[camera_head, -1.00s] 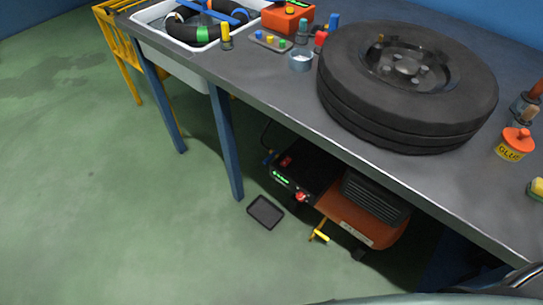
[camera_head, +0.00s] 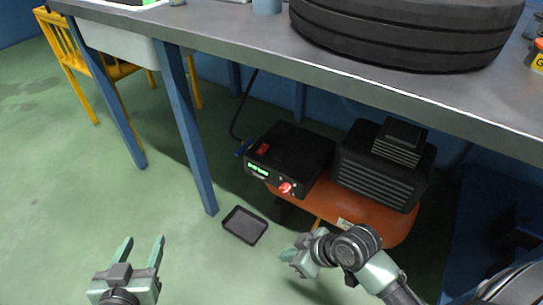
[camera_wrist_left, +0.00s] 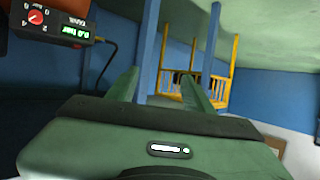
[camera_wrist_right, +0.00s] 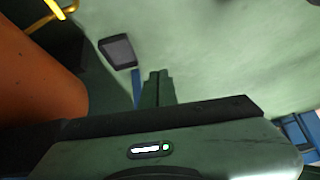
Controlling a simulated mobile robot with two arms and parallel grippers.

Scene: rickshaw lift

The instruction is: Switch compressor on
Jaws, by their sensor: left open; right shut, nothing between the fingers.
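The compressor sits on the floor under the workbench. It has an orange tank (camera_head: 390,222), a dark ribbed motor (camera_head: 385,165) and a black control box (camera_head: 290,155). The box has a red switch (camera_head: 262,149) on top, and a green lit display and a red knob (camera_head: 285,187) on its front. The box also shows in the left wrist view (camera_wrist_left: 58,22), with its display lit. My left gripper (camera_head: 140,250) is open and empty, in front and to the left of the compressor. My right gripper (camera_head: 290,256) is shut and empty, just in front of the tank.
The workbench (camera_head: 230,40) overhangs the compressor and carries a tire (camera_head: 400,30). A blue bench leg (camera_head: 187,130) stands left of the control box. A black tray (camera_head: 245,225) lies on the floor.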

